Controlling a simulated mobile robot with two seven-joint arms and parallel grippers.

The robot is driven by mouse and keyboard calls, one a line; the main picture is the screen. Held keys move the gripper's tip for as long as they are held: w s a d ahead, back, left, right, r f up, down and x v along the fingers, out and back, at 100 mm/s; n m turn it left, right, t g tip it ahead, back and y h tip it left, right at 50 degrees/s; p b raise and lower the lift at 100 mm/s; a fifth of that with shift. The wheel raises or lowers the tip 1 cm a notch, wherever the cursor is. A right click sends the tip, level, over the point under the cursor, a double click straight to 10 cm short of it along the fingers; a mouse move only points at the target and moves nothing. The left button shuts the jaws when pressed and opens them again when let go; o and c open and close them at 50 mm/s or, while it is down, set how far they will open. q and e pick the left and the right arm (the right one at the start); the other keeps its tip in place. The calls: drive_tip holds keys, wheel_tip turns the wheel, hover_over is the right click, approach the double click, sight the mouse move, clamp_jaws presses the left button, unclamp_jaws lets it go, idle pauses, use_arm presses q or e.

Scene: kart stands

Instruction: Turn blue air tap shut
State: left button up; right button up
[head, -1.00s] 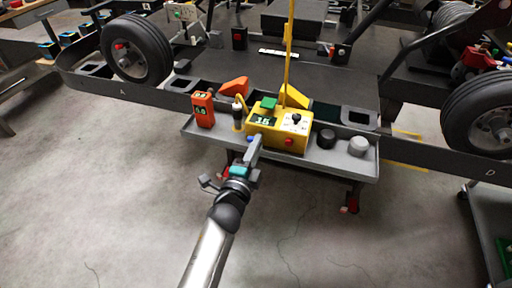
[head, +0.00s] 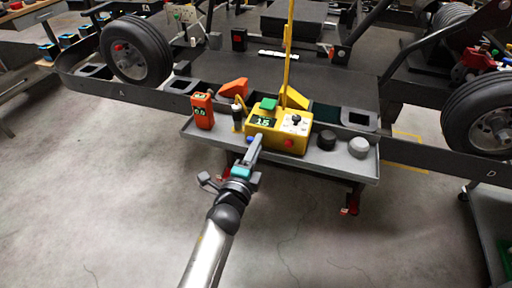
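A small blue part (head: 249,139), which looks like the air tap, shows at the lower left of the yellow control box (head: 278,132) on the grey tray. It is partly hidden, and I cannot make out its angle. My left gripper (head: 257,141) reaches up from below, its fingertips right beside the blue part at the box's front. The fingers are seen nearly edge-on, so I cannot tell whether they are open, shut or touching the tap. The box's green display seems to read 15. My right gripper is out of view.
The grey tray (head: 369,168) also holds an orange handheld meter (head: 203,112), a dark cylinder with a yellow hose (head: 238,117), a black knob (head: 327,140) and a grey knob (head: 358,147). A yellow pole (head: 287,60) rises behind the box. The floor in front is clear.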

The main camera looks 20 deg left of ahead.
use_arm(q)
drive_tip(key=shift+o, duration=1.2)
drive_tip(key=shift+n, duration=0.3)
